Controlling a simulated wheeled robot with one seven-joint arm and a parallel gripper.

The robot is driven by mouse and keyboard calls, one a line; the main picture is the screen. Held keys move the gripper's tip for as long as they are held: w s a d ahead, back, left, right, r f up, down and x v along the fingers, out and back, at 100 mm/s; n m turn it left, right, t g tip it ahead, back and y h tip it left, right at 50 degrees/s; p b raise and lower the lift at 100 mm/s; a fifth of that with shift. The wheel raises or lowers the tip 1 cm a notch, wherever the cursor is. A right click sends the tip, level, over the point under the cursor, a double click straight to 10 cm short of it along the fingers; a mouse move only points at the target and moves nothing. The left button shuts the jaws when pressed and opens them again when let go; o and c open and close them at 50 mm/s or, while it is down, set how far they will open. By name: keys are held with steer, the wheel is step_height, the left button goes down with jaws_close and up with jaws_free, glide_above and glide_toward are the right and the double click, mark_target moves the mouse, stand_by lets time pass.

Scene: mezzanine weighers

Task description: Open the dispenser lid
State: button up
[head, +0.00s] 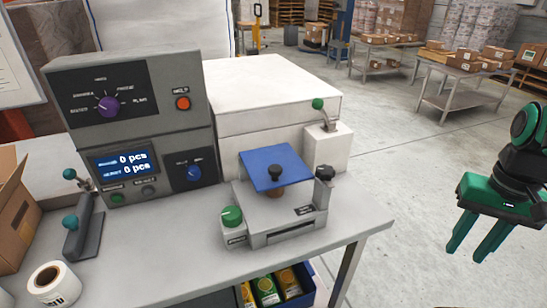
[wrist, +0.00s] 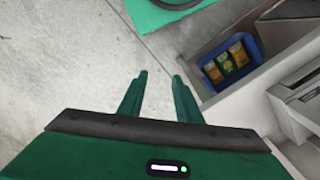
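A small brownish part shows under the plate, and I cannot tell how far the plate is raised. A green knob (head: 231,216) is at the unit's front left and a black knob (head: 325,173) at its right. My gripper (head: 466,252) hangs at the right, off the bench and apart from the unit. Its fingers (wrist: 160,76) are spread and empty in the wrist view.
A grey control panel (head: 132,82) and a white cabinet (head: 262,90) stand behind the unit. A cardboard box (head: 14,225), a label roll (head: 54,284) and a teal-knobbed lever device (head: 82,225) are at left. A blue bin (wrist: 212,57) of packets is under the bench.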

steer(key=o, duration=0.3)
steer(key=shift+r, duration=0.1)
steer(key=w+a+r+n, duration=0.4)
steer(key=w+r, duration=0.1)
steer(key=w, duration=0.2)
step_height(320, 180, up, 10)
steer(key=n, duration=1)
glide_above(275, 166)
steer(key=d, duration=1.1)
steer(key=shift+s+a+r+h, duration=0.15)
steer(key=shift+h, duration=0.15)
steer(key=a+r+n, duration=0.4)
steer(key=a+n, duration=0.1)
steer(key=a, duration=0.6)
step_height(275, 166, down, 11)
steer(key=shift+d+f, duration=0.1)
steer(key=shift+d, duration=0.05)
